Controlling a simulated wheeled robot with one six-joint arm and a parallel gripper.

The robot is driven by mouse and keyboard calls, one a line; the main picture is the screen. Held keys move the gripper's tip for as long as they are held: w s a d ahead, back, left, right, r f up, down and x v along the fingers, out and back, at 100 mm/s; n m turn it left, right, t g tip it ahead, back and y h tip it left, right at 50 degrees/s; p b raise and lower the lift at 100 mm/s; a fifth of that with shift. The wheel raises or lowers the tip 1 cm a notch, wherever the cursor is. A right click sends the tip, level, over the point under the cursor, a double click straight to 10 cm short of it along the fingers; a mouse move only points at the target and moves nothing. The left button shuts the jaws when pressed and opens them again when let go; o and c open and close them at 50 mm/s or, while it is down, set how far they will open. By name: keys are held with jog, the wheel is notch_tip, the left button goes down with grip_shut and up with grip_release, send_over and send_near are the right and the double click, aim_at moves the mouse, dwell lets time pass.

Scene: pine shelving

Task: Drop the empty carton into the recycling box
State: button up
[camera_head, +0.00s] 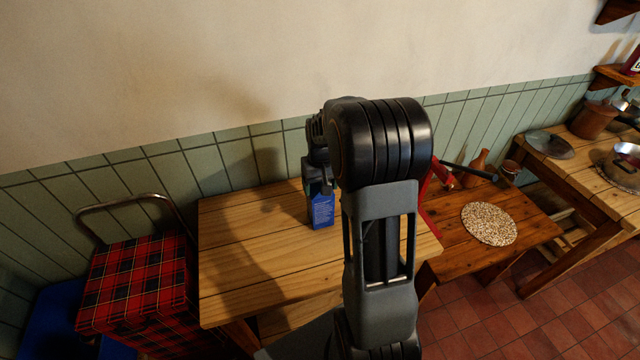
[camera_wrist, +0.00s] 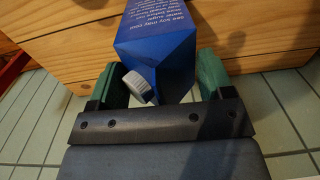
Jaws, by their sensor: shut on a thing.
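A blue carton (camera_head: 321,211) shows just below my gripper (camera_head: 318,186) in the head view, over the light wooden table. I cannot tell whether it touches the tabletop. In the wrist view the carton (camera_wrist: 158,38), with a white screw cap and white print, sits between the green finger pads of my gripper (camera_wrist: 156,84). My gripper is shut on it near the capped end. My arm hides part of the table behind it. A blue thing (camera_head: 45,318) stands low at the far left, partly hidden; I cannot tell whether it is the recycling box.
The light wooden table (camera_head: 240,240) is largely bare. A red plaid box (camera_head: 135,280) with a metal handle behind it stands at its left. At right, a lower wooden table holds a speckled round mat (camera_head: 489,223). A tiled wall (camera_head: 225,160) runs behind.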

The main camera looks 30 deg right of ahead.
jog(key=shift+f, duration=0.15)
jog(key=o, duration=1.1)
